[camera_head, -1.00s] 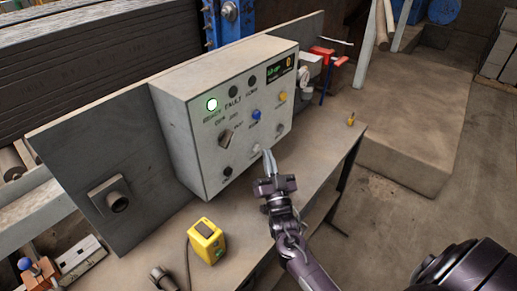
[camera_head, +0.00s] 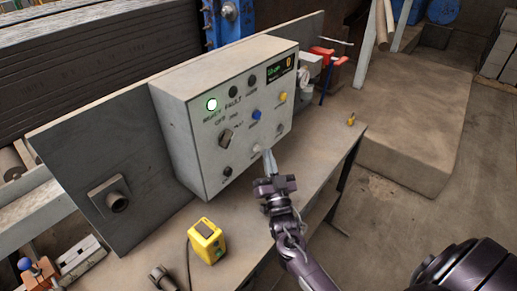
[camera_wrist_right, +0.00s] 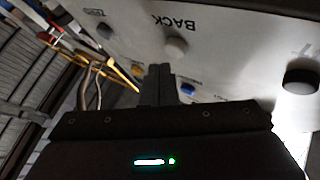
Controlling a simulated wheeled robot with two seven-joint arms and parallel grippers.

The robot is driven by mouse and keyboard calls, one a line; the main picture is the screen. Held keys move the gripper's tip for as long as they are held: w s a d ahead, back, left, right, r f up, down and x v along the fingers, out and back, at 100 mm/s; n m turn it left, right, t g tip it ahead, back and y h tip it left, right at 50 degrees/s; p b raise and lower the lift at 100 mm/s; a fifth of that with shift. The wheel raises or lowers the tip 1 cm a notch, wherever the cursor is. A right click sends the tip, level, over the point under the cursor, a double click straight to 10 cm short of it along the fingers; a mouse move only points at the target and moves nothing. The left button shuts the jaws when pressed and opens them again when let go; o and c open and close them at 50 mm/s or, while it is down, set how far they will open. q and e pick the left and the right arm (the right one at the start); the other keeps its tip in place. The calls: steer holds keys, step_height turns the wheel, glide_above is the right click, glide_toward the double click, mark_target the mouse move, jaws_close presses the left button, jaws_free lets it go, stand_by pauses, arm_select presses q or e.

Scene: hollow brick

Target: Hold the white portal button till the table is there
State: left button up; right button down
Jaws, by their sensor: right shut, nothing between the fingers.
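The grey control box (camera_head: 185,120) stands on the bench. Its sloping front has a white button (camera_head: 257,149) low down, which also shows in the right wrist view (camera_wrist_right: 175,47) beside the word BACK. My right gripper (camera_head: 266,153) is shut and empty, its fingertips right at the white button in the head view. In the right wrist view the fingertips (camera_wrist_right: 159,68) are just short of the button in the picture; I cannot tell whether they touch it. My left gripper is not in view.
Near the white button are a blue button (camera_head: 256,114), a yellow button (camera_head: 283,97), a black knob (camera_head: 227,171) and a selector switch (camera_head: 226,136). A green lamp (camera_head: 211,104) is lit. A yellow device (camera_head: 206,241) lies on the bench (camera_head: 310,180).

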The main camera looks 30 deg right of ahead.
steer(key=shift+w, duration=0.1)
steer(key=shift+w+a, duration=0.15)
steer(key=shift+w, duration=0.15)
steer(key=shift+w+a+b, duration=0.2)
steer(key=shift+w+b, duration=0.2)
steer(key=shift+b, duration=0.05)
stand_by(2.7)
steer(key=shift+s, duration=0.15)
stand_by(0.5)
steer(key=shift+s+d+p, duration=0.35)
steer(key=shift+s+p, duration=0.05)
steer(key=shift+s, duration=0.25)
steer(key=s, duration=0.1)
steer(key=s+d+p, duration=0.1)
steer(key=s, duration=0.1)
steer(key=s+d+p, duration=0.1)
steer(key=shift+s, duration=0.35)
